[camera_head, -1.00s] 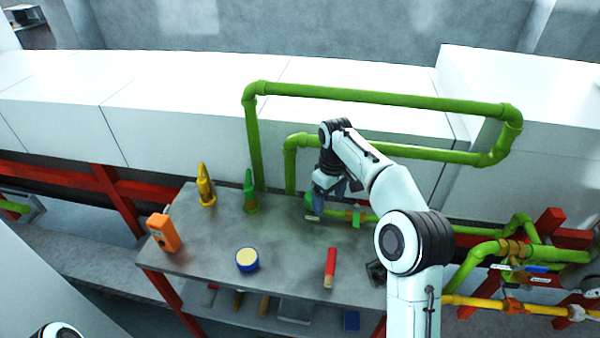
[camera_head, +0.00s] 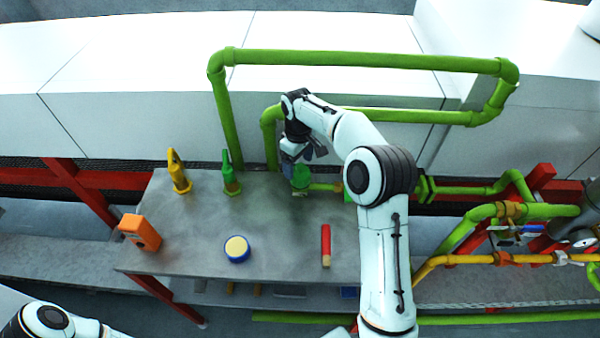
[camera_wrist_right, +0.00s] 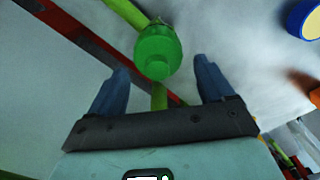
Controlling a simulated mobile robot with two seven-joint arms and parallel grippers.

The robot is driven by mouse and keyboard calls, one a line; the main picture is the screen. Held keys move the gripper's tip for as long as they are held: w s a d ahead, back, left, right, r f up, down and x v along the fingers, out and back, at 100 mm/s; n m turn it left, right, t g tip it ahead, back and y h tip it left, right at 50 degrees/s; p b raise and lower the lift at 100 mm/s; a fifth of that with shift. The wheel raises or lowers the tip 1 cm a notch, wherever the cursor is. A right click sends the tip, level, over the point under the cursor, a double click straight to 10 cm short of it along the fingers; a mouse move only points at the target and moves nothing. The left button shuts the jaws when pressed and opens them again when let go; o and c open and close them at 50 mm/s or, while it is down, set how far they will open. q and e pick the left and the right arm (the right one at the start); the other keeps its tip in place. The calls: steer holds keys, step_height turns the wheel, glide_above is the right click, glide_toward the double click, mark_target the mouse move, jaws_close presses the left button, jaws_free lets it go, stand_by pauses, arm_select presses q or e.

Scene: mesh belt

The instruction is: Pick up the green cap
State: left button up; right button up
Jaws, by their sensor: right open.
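The green cap (camera_head: 300,176) is a short round piece at the back of the grey table, with a green pipe beside it. My right gripper (camera_head: 293,168) is at the cap's back left in the head view and partly hides it. In the right wrist view, the cap (camera_wrist_right: 158,52) lies ahead between the lines of the two blue fingers. The right gripper (camera_wrist_right: 160,70) is open and empty, with gaps beside both fingers; whether it touches the cap cannot be told. Part of my left arm shows at the lower left, but its gripper does not.
Green pipes (camera_head: 360,60) rise behind. The table's middle is clear.

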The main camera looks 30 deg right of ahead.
mark_target(301, 173)
steer(key=f, duration=0.4)
steer(key=shift+s+d+f, duration=0.2)
steer(key=shift+s+d, duration=0.05)
steer(key=shift+s, duration=0.1)
steer(key=shift+w+f, duration=0.1)
steer(key=shift+f, duration=0.3)
steer(key=c, duration=0.9)
steer(key=shift+r, duration=0.1)
